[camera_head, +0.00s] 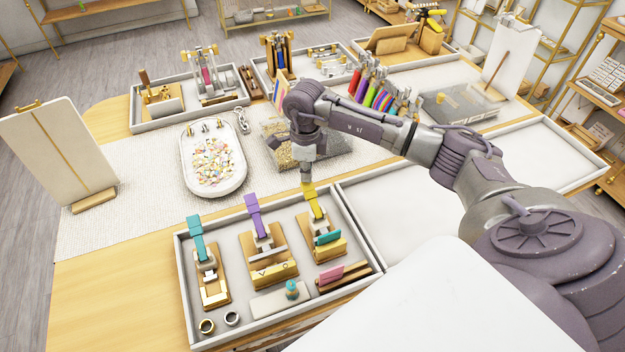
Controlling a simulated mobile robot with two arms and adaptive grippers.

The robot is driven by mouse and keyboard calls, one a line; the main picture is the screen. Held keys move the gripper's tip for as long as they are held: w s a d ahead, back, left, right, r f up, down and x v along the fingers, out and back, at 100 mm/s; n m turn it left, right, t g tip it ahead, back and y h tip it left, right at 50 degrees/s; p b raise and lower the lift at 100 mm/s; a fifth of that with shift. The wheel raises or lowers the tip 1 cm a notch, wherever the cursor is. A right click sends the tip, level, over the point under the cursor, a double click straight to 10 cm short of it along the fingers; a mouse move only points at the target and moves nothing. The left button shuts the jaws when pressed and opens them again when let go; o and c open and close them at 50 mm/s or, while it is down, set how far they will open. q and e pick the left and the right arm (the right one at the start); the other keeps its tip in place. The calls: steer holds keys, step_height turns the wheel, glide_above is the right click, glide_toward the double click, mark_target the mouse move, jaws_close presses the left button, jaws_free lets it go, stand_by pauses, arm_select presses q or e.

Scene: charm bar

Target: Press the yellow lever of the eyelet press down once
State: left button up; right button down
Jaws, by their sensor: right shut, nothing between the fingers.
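The eyelet press with the yellow lever (314,203) stands at the right end of a row of small presses in the front tray. Its lever slants up and back from a gold base (331,248), and a teal piece sits at its front. My right gripper (306,179) points straight down, shut and empty, at the top end of the yellow lever. I cannot tell whether its tip touches the lever or is just above it. My left gripper is not in view.
The front tray (182,262) also holds a purple-lever press (253,214) and a teal-lever press (197,235). A white dish of charms (213,192) and a clear box (338,145) stand behind. An empty tray (392,207) lies right of the presses.

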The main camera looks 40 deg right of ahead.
step_height(320, 180, up, 7)
steer(key=p, duration=0.4)
steer(key=shift+s, duration=0.15)
steer(key=shift+r, duration=0.1)
stand_by(0.4)
step_height(320, 180, up, 12)
stand_by(0.4)
